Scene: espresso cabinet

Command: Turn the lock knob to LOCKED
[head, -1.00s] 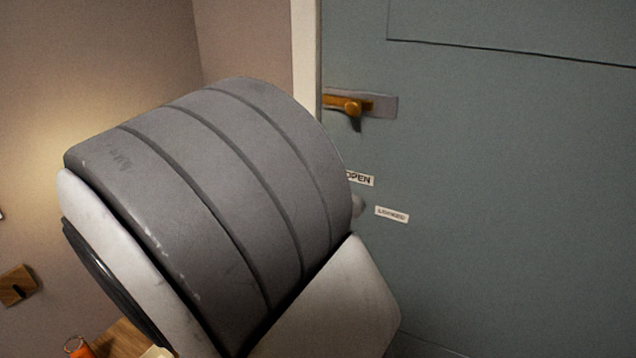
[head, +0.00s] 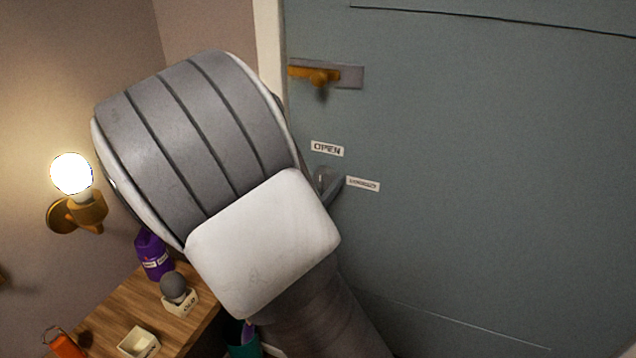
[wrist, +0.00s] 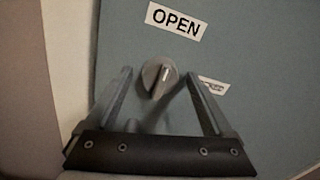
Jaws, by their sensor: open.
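The lock knob (wrist: 158,77) is a small round grey knob with a raised grip bar on the blue-grey door. In the wrist view the bar stands nearly upright, tilted slightly right at its top, toward the OPEN label (wrist: 175,19). A second label (wrist: 213,86) sits to the right of the knob, partly hidden by a finger; in the head view this small label (head: 363,184) is too blurred to read surely. My gripper (wrist: 158,72) is open, with one finger to each side of the knob and no visible contact. In the head view my arm hides most of the knob area.
At lower left a wooden table (head: 100,315) holds a purple container (head: 153,255), a grey ball on a white base (head: 175,290) and a white dish (head: 138,343). A lit lamp (head: 72,175) is on the wall.

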